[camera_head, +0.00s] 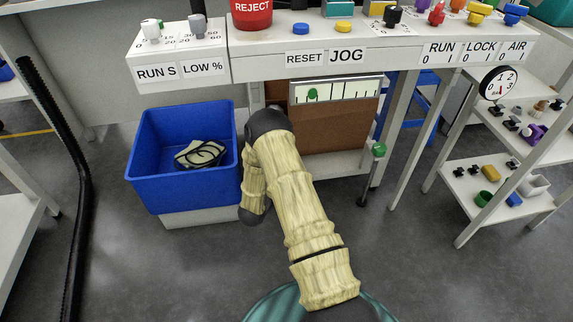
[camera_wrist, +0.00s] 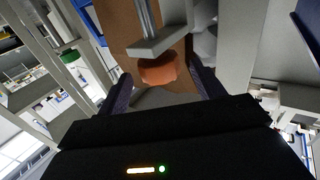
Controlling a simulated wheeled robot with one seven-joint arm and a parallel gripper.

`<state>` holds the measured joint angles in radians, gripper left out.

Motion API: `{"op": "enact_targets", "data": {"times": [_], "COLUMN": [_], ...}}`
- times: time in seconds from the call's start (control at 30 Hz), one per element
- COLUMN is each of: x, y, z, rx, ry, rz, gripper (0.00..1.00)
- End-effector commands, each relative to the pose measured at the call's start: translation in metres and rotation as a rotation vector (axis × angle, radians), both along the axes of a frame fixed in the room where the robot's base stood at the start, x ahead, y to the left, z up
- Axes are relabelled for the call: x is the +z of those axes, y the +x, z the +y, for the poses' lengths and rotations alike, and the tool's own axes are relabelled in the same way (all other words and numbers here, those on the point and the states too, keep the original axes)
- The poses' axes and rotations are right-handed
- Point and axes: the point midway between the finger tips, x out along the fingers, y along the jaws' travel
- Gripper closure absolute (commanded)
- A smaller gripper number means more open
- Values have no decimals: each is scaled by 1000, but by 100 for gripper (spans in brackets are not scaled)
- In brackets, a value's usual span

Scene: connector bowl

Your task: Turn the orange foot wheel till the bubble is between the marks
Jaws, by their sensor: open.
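The orange foot wheel (camera_wrist: 158,70) shows in the wrist view, below a grey plate with a rod. My gripper (camera_wrist: 161,76) is open, with one dark finger on each side of the wheel; I cannot tell whether either touches it. In the head view, my arm hides the wheel and gripper. The level gauge (camera_head: 345,91) is a pale strip with dark marks under the bench front. Its green bubble (camera_head: 313,95) sits near the left end, left of the middle of the strip.
A blue bin (camera_head: 183,185) with a dark-cabled item stands left of my arm. A brown panel (camera_head: 345,138) is below the gauge. A green-knobbed lever (camera_head: 379,150) stands to the right. Shelves (camera_head: 500,195) with small parts are farther right. Open floor lies between.

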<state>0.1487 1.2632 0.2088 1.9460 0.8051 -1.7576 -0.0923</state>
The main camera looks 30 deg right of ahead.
Motion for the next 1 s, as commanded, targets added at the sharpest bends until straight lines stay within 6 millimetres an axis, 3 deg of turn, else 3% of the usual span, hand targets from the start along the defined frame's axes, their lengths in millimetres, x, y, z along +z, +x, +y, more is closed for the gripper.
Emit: {"op": "enact_targets", "data": {"times": [0.23,0.57,0.8,1.0], "x": [-2,0,0,0], "y": [19,23,22,22], "z": [-26,-23,-25,-27], "rx": [-2,7,4,5], "ry": [-1,0,0,1], "rz": [-1,1,1,1], "gripper": [33,33,77,77]}}
